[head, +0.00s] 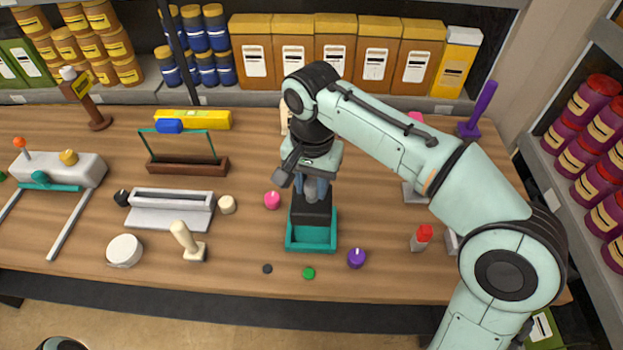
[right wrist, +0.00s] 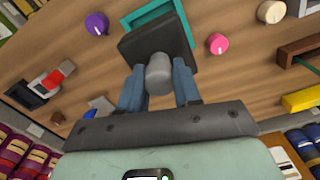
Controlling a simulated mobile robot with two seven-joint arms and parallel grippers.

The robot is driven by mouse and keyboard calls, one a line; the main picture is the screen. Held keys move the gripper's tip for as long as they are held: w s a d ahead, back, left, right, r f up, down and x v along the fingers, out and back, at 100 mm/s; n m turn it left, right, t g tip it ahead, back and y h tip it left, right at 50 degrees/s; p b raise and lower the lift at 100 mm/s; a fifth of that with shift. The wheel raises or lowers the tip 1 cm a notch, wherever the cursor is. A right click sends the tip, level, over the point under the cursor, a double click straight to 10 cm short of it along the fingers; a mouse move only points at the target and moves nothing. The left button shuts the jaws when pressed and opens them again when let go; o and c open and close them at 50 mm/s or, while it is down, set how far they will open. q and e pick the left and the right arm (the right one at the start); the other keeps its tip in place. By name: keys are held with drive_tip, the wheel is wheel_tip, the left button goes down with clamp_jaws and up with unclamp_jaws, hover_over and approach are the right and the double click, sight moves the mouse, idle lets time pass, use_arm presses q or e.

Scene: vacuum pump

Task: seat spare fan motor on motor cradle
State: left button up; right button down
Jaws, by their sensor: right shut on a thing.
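My right gripper (head: 311,183) points down, its blue fingers shut on the grey cylindrical part of a dark block. This dark piece, apparently the spare fan motor (head: 311,210), is at the rear part of a teal open tray (head: 290,243). In the right wrist view, the fingers (right wrist: 158,88) hold the grey cylinder on both sides, and the dark motor body (right wrist: 140,44) covers part of the teal tray (right wrist: 136,18). I cannot tell whether the motor touches the tray. No part is clearly identifiable as the motor cradle; the tray may be it. My left gripper is out of view.
A pink knob (head: 272,200), cream knob (head: 227,204) and white channel-shaped holder (head: 168,215) are left of the tray. Green (head: 308,273) and black discs lie in front. Shelves with boxes (head: 294,50) stand behind.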

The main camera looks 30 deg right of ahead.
sight(312, 201)
drive_tip(key=shift+f+b, duration=1.65)
drive_tip(key=shift+f, duration=0.1)
drive_tip(key=shift+f+b, duration=0.5)
drive_tip(key=shift+f, duration=0.3)
drive_tip(key=shift+f+p, duration=0.2)
drive_tip(key=shift+p, duration=0.1)
drive_tip(key=shift+f+b, duration=0.55)
drive_tip(key=shift+f, duration=0.6)
idle(0.3)
drive_tip(key=shift+f, duration=0.1)
idle(0.5)
drive_tip(key=c, duration=0.7)
unclamp_jaws()
drive_tip(key=shift+f, duration=0.1)
